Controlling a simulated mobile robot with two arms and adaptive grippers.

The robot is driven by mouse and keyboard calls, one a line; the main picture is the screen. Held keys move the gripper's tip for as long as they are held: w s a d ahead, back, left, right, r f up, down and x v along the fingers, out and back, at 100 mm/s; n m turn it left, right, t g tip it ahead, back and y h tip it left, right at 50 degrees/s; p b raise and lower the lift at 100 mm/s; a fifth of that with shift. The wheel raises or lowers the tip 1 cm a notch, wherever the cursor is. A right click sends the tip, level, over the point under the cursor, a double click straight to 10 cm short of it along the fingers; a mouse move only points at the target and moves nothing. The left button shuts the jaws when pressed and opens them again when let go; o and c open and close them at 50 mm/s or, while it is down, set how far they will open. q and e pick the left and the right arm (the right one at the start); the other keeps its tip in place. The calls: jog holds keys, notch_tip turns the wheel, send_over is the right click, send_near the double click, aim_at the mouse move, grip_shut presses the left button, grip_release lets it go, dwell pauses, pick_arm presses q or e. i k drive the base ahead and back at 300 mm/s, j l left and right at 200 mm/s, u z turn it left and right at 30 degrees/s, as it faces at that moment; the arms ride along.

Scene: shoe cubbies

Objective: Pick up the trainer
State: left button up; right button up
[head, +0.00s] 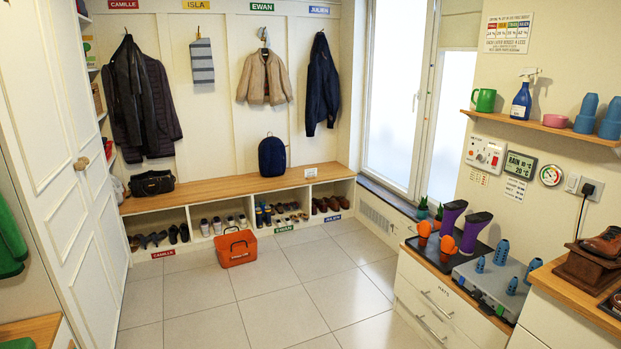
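Several pale, trainer-like shoes (217,225) stand in the second compartment from the left of the low bench cubbies (193,222). They are small in the head view, and I cannot tell which one is the task's trainer. Blue-and-yellow shoes (263,214) stand in the compartment to their right. Neither of my grippers is in view.
An orange basket (237,248) stands on the tiled floor before the bench. A brown shoe (604,243) sits farther right. The middle floor is clear.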

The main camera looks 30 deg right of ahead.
aim_at(276, 220)
jog(key=i+l, duration=0.1)
jog(key=l, duration=0.15)
jog(key=i+l, duration=0.75)
jog(key=l, duration=0.15)
jog(key=i+l+u, duration=0.1)
jog(key=i+l, duration=0.45)
jog(key=l, duration=0.2)
jog(key=i+l+u, duration=0.1)
jog(key=i+l, duration=0.45)
jog(key=l, duration=0.3)
jog(key=i+l, duration=0.65)
jog(key=i+l+u, duration=0.15)
jog(key=i+l, duration=0.55)
jog(key=l, duration=0.2)
jog(key=i+l+u, duration=0.1)
jog(key=i+l, duration=0.55)
jog(key=l, duration=0.25)
jog(key=i+u, duration=0.05)
